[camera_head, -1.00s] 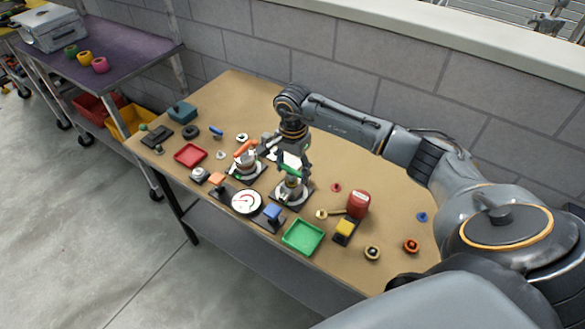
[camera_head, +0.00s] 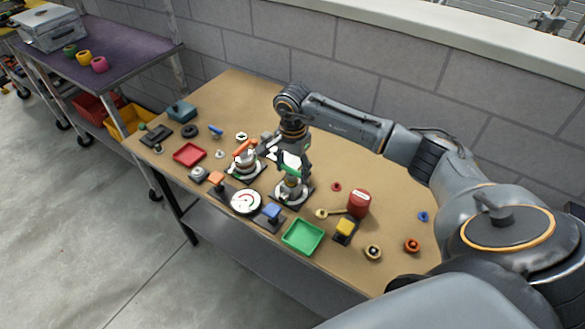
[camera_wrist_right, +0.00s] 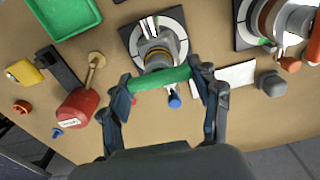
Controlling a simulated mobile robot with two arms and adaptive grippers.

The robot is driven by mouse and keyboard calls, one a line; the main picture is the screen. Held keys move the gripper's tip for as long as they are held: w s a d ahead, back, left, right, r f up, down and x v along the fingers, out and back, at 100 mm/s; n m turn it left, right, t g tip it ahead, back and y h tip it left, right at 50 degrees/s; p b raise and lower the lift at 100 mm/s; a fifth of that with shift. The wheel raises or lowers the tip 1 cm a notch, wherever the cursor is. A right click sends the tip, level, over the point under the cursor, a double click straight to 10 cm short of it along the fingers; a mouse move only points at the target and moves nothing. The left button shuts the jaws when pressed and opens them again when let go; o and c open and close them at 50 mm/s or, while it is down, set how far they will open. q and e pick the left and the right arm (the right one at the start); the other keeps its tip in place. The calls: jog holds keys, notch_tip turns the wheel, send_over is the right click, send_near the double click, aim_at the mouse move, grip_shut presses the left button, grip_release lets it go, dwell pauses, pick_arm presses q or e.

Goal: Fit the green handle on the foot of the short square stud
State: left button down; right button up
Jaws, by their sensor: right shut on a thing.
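My right gripper (camera_head: 294,168) is shut on the green handle (camera_head: 291,159). In the right wrist view the handle (camera_wrist_right: 160,78) lies crosswise between the two fingers. It is held above a grey round fitting (camera_head: 291,187) on a dark square plate with a white dial. In the right wrist view this fitting (camera_wrist_right: 158,48) shows just beyond the handle, with a brass-coloured ring. The handle hides part of the fitting, and I cannot make out the short square stud or whether they touch. My left gripper is not in view.
A similar fitting with an orange handle (camera_head: 243,148) stands close by on the left. A green tray (camera_head: 303,237), a red can (camera_head: 358,203) and a yellow block (camera_head: 344,228) lie nearer the table's front. A red tray (camera_head: 190,154) is further left. The table's back right is clear.

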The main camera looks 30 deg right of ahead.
jog(key=shift+f+b, duration=0.25)
jog(key=shift+b, duration=0.1)
jog(key=o, duration=1.3)
jog(key=shift+c, duration=0.2)
jog(key=shift+o, duration=1.2)
jog(key=shift+r, duration=0.15)
jog(key=shift+r+p, duration=2.05)
jog(key=shift+r, duration=1.6)
